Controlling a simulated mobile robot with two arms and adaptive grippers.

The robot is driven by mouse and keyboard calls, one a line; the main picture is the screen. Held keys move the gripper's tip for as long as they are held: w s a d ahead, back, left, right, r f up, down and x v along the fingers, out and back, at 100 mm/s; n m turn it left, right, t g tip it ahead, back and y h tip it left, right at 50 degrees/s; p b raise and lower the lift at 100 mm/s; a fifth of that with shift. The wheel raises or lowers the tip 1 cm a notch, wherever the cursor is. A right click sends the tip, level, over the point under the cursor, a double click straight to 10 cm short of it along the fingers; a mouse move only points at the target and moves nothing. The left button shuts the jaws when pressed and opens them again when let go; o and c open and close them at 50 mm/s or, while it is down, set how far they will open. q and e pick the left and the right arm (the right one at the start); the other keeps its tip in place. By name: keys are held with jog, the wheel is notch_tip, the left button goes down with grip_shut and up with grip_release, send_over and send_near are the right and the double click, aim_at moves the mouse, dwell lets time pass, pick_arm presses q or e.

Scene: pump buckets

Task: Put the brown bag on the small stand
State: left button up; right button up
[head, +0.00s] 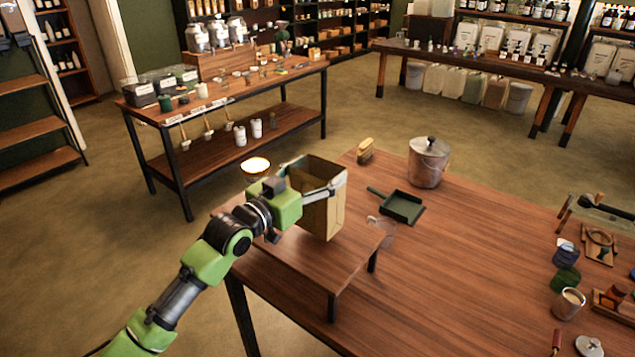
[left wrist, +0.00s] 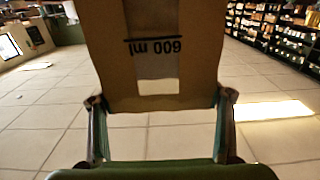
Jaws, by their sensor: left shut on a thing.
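The brown bag (head: 325,215) is an upright, open-topped paper bag above the small stand in the head view. The small stand (head: 300,262) is a low wooden platform with dark legs on the near left of the big table. My left gripper (head: 318,197) is shut on the bag near its upper part. In the left wrist view the bag (left wrist: 115,75) fills the space between the fingers (left wrist: 161,103), with upside-down "600 ml" print. I cannot tell whether the bag's bottom touches the stand. My right gripper is not in view.
The big table (head: 450,280) holds a metal lidded bucket (head: 428,165), a brush (head: 365,150), a dark green dustpan (head: 402,207) and a clear glass (head: 385,232) close to the stand. Several small items crowd its right side. A white bowl-like thing (head: 256,165) shows behind my gripper.

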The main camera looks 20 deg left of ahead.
aim_at(310, 190)
pick_arm(q)
notch_tip(310, 190, down, 3)
jog(key=shift+w+d+r+p, duration=0.1)
jog(key=shift+r+p, duration=0.05)
jog(key=shift+p, duration=0.35)
jog(key=shift+f, duration=0.2)
jog(key=shift+f, duration=0.1)
jog(key=o, duration=2.1)
jog(key=shift+f, duration=0.1)
jog(key=shift+c, duration=0.2)
